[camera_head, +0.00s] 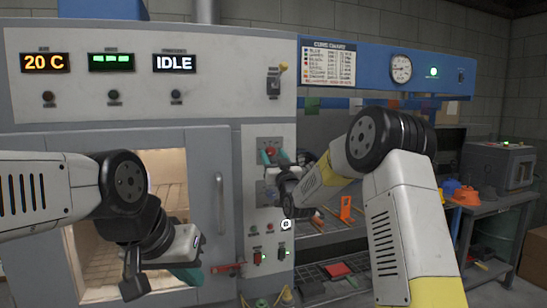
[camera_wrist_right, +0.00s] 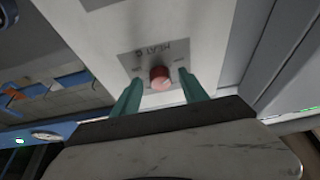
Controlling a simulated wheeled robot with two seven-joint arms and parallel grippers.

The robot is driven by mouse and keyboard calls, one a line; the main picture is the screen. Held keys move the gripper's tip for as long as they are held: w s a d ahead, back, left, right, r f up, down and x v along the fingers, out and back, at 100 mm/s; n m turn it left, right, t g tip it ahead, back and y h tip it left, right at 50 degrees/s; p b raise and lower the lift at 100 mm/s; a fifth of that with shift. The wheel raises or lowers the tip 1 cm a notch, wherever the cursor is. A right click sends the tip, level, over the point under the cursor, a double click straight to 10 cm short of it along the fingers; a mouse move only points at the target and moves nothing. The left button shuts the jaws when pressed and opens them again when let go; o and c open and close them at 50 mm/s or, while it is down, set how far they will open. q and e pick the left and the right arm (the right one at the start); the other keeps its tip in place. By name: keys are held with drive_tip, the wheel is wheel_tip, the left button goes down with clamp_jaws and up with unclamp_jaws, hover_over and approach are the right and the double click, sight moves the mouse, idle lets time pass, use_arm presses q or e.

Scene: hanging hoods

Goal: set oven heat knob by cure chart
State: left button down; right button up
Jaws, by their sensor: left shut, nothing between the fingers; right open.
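The red heat knob (camera_wrist_right: 160,77) sits on a grey plate with "HEAT" lettering; in the head view the knob (camera_head: 271,151) is on the oven's right panel. My right gripper (camera_head: 274,158) is open, with its teal fingers on either side of the knob; contact cannot be told. The right wrist view shows the gripper (camera_wrist_right: 159,80) with the knob between its fingertips. The cure chart (camera_head: 328,63) hangs on the blue beam, with coloured rows too small to read. My left gripper (camera_head: 185,277) is shut and empty, low before the oven door.
The oven displays (camera_head: 45,63) read "20 C", green bars and "IDLE". The oven door (camera_head: 207,200) has a lit window and a vertical handle (camera_head: 220,190). A lever switch (camera_head: 274,82) is above the knob. Shelves and a bench with hard hats (camera_head: 466,196) stand right.

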clamp_jaws()
drive_tip(key=shift+m, duration=0.4)
drive_tip(key=m+h, duration=0.2)
drive_tip(key=m, duration=0.2)
drive_tip(key=shift+a+m+h, duration=0.25)
drive_tip(key=shift+m+h, duration=0.15)
drive_tip(key=shift+s+a+r+m+h, duration=0.1)
drive_tip(key=shift+m+h, duration=0.65)
drive_tip(key=shift+m, duration=0.65)
drive_tip(key=shift+m+h, duration=0.75)
drive_tip(key=shift+m, duration=0.65)
unclamp_jaws()
